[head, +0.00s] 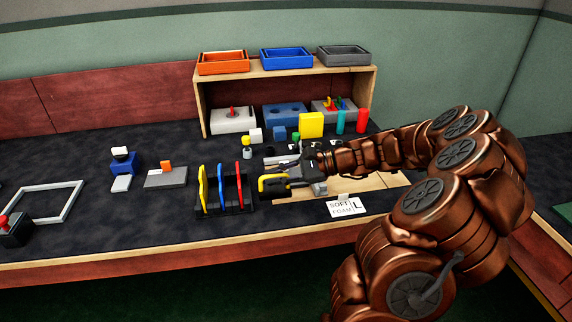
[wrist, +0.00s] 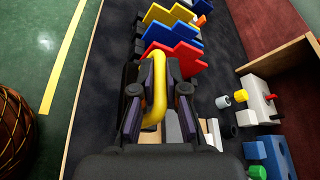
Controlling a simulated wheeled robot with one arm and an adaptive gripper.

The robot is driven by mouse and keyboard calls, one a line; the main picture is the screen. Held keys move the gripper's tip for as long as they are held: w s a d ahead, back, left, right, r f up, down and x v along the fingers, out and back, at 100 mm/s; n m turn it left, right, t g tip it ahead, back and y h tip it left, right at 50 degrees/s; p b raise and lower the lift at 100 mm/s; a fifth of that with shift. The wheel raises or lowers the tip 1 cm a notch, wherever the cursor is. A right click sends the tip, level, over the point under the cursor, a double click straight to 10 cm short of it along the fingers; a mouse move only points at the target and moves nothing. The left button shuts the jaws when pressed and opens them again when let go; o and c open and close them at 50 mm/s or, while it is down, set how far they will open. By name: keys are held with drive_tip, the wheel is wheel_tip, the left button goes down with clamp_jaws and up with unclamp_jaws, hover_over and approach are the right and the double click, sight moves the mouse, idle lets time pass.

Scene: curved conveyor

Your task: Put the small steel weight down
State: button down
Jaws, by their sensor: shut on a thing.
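My gripper (head: 290,180) is over the pale wooden board (head: 378,183) near the front of the table. In the wrist view its jaws (wrist: 155,92) are shut around a yellow curved, handle-like piece (wrist: 159,75), whose loop also shows in the head view (head: 268,182). A small grey block (head: 320,188) is just below my gripper; it may be the small steel weight. I cannot tell whether it is joined to the yellow piece or rests on the board. The underside of the held piece is hidden.
A black rack (head: 225,208) with yellow, blue and red upright pieces stands left of my gripper. A white label card (head: 346,207) lies in front. Small blocks and cylinders, including a yellow block (head: 311,125), stand behind, before a wooden shelf (head: 200,98).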

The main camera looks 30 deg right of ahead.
drive_tip(key=w+d, duration=0.2)
drive_tip(key=d, duration=0.1)
drive_tip(key=w+d, duration=0.3)
drive_tip(key=w+d+f, duration=0.1)
drive_tip(key=w+d, duration=0.1)
drive_tip(key=d, duration=0.1)
drive_tip(key=shift+w+p, duration=0.3)
drive_tip(key=shift+w, duration=0.1)
drive_tip(key=shift+f, duration=1.8)
drive_tip(key=c, duration=1.2)
unclamp_jaws()
